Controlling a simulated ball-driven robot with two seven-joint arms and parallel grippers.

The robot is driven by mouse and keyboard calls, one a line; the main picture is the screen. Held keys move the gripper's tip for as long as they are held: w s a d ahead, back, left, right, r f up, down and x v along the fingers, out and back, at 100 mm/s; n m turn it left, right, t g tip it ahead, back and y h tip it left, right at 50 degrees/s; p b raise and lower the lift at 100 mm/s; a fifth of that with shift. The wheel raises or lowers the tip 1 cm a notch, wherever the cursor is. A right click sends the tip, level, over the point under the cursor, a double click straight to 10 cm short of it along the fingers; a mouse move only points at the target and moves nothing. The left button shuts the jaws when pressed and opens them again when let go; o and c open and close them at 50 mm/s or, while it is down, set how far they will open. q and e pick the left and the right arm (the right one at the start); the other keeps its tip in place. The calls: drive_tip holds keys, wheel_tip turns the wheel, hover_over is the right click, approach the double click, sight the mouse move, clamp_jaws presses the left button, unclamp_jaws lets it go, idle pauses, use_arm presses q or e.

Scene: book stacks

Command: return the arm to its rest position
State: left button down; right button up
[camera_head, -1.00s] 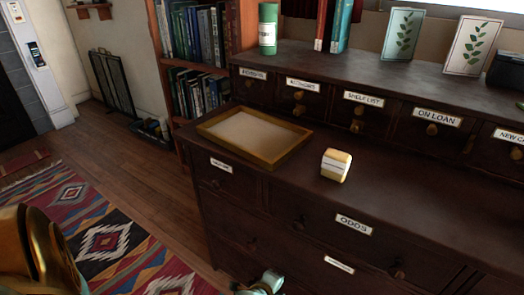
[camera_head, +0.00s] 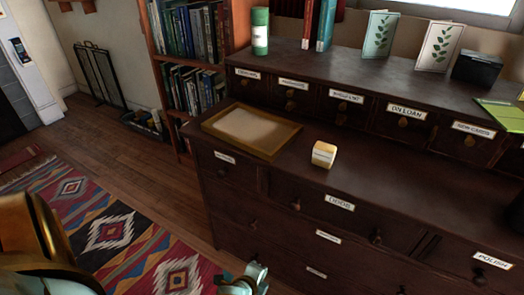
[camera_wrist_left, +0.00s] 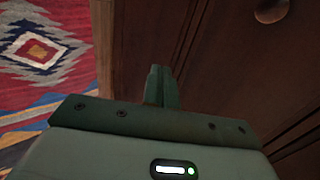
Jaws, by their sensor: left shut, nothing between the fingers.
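My left gripper (camera_head: 248,280) shows at the bottom edge of the head view, low in front of the dark drawer cabinet (camera_head: 235,205). In the left wrist view its fingers (camera_wrist_left: 158,80) are together with nothing between them. A gold part of my arm fills the lower left of the head view. My right gripper is in neither view.
A shallow tray (camera_head: 212,127) and a small cream-and-yellow block (camera_head: 324,154) rest on the cabinet's lower top. A patterned rug (camera_head: 115,235) lies left of the cabinet. A bookcase (camera_head: 155,45) stands behind. Some wooden floor is clear.

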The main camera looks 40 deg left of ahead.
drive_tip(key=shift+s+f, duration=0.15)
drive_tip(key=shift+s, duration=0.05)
